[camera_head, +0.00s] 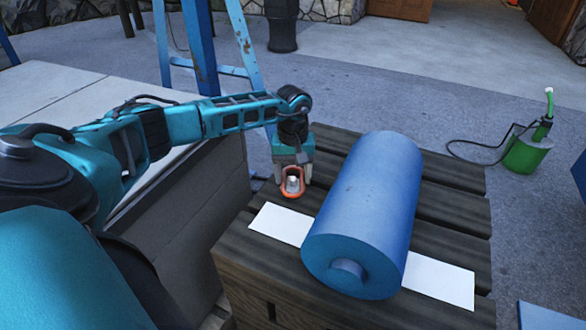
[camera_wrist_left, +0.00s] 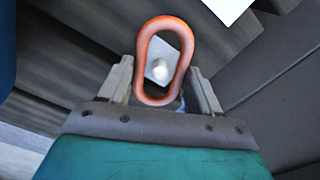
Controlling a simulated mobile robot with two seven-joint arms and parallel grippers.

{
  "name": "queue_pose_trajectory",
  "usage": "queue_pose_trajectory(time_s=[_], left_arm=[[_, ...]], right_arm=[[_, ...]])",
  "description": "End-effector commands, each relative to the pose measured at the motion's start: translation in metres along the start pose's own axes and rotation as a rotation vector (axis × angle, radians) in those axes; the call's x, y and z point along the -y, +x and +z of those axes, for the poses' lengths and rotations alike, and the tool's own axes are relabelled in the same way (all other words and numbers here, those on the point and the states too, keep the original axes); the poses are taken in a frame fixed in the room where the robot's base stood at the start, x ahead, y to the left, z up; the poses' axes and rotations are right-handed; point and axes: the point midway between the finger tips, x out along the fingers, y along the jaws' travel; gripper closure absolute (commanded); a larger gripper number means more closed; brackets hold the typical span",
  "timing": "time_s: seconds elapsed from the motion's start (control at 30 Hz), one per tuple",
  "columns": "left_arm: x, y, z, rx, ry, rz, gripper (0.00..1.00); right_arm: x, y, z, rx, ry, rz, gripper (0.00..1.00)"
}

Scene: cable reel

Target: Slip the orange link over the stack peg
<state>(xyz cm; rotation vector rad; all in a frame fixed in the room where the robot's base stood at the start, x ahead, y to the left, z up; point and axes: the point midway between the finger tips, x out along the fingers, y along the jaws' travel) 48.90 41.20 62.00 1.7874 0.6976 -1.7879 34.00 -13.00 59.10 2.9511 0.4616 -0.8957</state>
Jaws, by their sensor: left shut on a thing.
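The orange link (camera_head: 291,195) is an oblong ring at the left part of the dark slatted wooden platform. My left gripper (camera_head: 293,173) comes from above and is shut on the link. In the left wrist view the orange link (camera_wrist_left: 157,101) stands out between the two fingers of the left gripper (camera_wrist_left: 163,88). The pale stack peg (camera_head: 292,182) shows inside the link's opening, and in the wrist view its round top (camera_wrist_left: 160,69) is inside the opening too, over a light square plate. I cannot tell whether the link is above the peg or around it. My right gripper is not in view.
A large blue reel (camera_head: 365,205) lies on the slatted platform (camera_head: 450,212), just right of the gripper, over a white strip (camera_head: 440,283). A blue ladder (camera_head: 245,50) stands behind. A green canister (camera_head: 525,154) with a hose stands at the right.

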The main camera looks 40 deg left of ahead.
Motion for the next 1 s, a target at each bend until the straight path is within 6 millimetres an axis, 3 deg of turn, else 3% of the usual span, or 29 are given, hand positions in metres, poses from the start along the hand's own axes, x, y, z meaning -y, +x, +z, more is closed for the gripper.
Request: queue_pose_trajectory(time_s=[0.57,0.6,0.9,1.0], left_arm=[[-0.0005,0.0072,-0.0002,-0.001,0.0,0.001,0.85],[-0.0006,0.0073,-0.0003,-0.001,0.0,0.002,0.35],[-0.0003,0.0074,-0.0001,0.0,0.0,0.001,0.07],[-0.0002,0.0075,-0.0001,0.0,0.0,0.001,0.07]], right_arm=[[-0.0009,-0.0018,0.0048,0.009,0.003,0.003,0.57],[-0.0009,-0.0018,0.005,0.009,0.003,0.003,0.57],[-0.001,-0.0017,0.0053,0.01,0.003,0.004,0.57],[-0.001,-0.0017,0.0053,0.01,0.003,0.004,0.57]])
